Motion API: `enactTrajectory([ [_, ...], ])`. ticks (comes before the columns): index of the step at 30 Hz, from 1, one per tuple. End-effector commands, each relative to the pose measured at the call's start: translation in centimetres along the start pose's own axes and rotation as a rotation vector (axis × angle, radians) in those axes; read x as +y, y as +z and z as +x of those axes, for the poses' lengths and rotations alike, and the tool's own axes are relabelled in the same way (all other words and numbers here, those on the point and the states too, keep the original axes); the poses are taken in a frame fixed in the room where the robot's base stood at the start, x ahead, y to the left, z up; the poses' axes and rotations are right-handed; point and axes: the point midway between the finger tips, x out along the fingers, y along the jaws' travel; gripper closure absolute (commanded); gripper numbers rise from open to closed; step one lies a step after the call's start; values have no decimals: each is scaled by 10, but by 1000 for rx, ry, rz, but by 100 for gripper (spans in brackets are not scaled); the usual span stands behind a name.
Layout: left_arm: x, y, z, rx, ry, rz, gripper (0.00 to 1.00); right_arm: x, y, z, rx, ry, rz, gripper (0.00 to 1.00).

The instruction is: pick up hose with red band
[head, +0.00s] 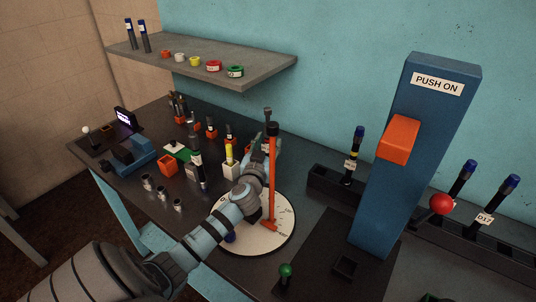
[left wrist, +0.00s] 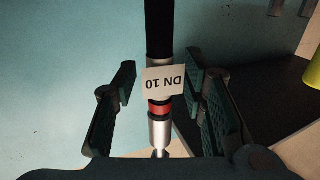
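In the left wrist view a black hose with a silver end fitting, a red band (left wrist: 159,108) and a white tag (left wrist: 163,80) reading DN 10 upside down runs between my fingers. My left gripper (left wrist: 163,95) is open around it, with a gap on each side and neither finger touching. In the head view my left gripper (head: 270,142) is above the bench, partly hidden by an orange post (head: 271,185); the red band cannot be made out there. My right gripper is not in view.
The orange post stands on a round white dial (head: 284,233) close to my left gripper. Several tagged hoses and small holders crowd the bench (head: 225,200). A blue PUSH ON stand (head: 415,180) is at right, and a shelf (head: 250,62) with coloured rings is above.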

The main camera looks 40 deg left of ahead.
Motion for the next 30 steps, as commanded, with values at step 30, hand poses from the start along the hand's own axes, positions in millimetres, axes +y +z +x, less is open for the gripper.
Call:
enactTrajectory([
  [30, 1, -30, 0, 6, 2, 0, 100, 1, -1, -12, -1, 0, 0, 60],
])
